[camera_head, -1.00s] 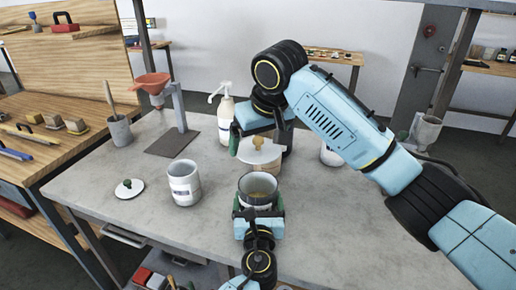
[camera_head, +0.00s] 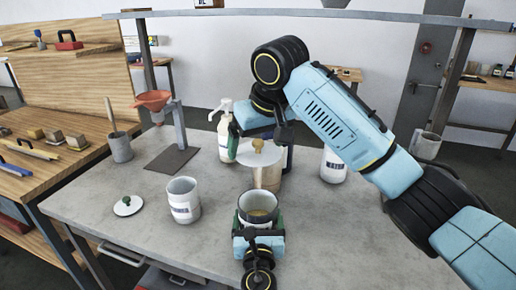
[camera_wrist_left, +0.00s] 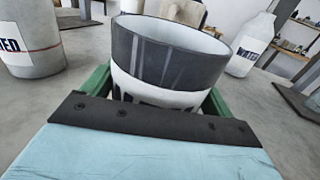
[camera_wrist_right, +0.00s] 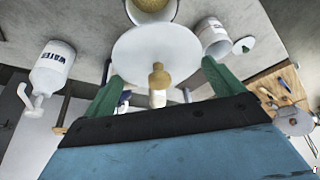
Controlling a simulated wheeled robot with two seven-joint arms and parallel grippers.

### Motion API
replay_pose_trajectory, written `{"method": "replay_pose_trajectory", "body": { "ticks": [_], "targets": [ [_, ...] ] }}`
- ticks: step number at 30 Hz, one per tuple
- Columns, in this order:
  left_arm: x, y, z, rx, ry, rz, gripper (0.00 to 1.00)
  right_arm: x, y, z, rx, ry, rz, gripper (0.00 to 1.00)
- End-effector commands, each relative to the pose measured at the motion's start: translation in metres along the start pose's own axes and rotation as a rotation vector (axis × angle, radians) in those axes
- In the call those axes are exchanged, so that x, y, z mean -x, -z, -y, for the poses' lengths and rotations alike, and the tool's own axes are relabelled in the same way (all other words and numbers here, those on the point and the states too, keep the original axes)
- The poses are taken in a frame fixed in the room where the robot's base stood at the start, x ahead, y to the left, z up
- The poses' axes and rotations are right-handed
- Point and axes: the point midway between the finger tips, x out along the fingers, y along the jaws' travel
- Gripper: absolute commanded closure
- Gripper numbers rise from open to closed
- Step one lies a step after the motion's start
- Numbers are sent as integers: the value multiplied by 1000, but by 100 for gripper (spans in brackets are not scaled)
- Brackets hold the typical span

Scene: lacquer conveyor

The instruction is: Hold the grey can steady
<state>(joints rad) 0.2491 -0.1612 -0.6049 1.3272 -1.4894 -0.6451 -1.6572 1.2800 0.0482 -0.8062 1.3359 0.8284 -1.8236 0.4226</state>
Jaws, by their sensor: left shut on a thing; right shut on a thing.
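The grey can (camera_head: 257,216) stands upright and open on the bench, with yellowish contents inside. My left gripper (camera_head: 259,240) is shut around it from the front; in the left wrist view the dark grey can with its white label (camera_wrist_left: 165,60) sits between the green fingers (camera_wrist_left: 158,88). Behind it, my right gripper (camera_head: 261,145) is shut on a round white lid (camera_head: 246,156) with a wooden knob (camera_head: 258,146). In the right wrist view the lid (camera_wrist_right: 150,50) lies between its fingers. A beige cylinder (camera_head: 268,180) shows under the lid; I cannot tell whether they touch.
A white labelled can (camera_head: 184,208) and a small lid with a green knob (camera_head: 128,206) are left of the grey can. A pump bottle (camera_head: 224,140), an orange funnel on a stand (camera_head: 153,102) and another bottle (camera_head: 333,167) stand farther back. The bench's front left is clear.

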Motion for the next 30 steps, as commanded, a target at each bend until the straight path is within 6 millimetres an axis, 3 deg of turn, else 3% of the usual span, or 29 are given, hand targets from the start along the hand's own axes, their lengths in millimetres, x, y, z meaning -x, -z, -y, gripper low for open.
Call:
{"method": "replay_pose_trajectory", "body": {
  "ticks": [12,13,16,25,30],
  "targets": [
    [0,0,0,-1,0,0,53,11,4,0,0,0,-1,29],
    [0,0,0,-1,0,0,12,11,4,0,0,0,-1,29],
    [0,0,0,-1,0,0,0,10,4,0,0,0,-1,29],
    [4,1,0,0,0,-1,0,10,4,0,0,0,-1,29],
    [25,1,0,2,0,-2,0,10,4,0,0,0,-1,29]
  ]
}}
